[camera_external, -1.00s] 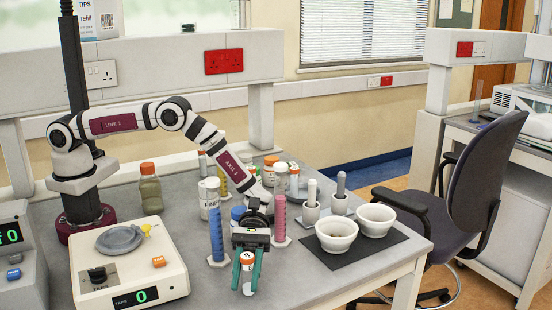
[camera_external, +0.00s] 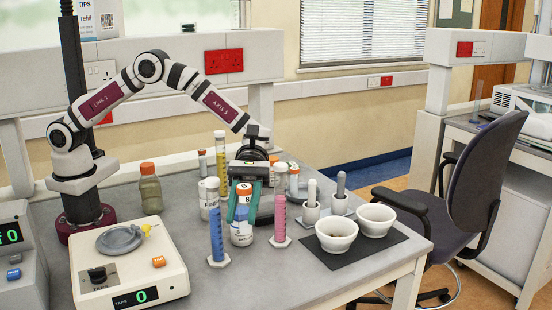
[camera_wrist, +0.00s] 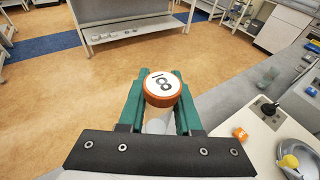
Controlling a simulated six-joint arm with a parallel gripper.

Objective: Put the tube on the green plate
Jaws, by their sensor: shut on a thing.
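My gripper (camera_external: 242,212) is shut on a tube with an orange-rimmed cap (camera_external: 243,188) and holds it upright above the middle of the bench. In the wrist view the white top of the tube's cap (camera_wrist: 159,88) carries dark digits, and the green fingers (camera_wrist: 154,118) stand on both sides of it. I cannot make out a green plate in either view.
A blue cylinder (camera_external: 216,228) stands just left of my gripper and a pink one (camera_external: 280,215) to its right. Two white bowls (camera_external: 336,234) sit on a dark mat (camera_external: 370,254). A balance (camera_external: 130,268) stands at the left.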

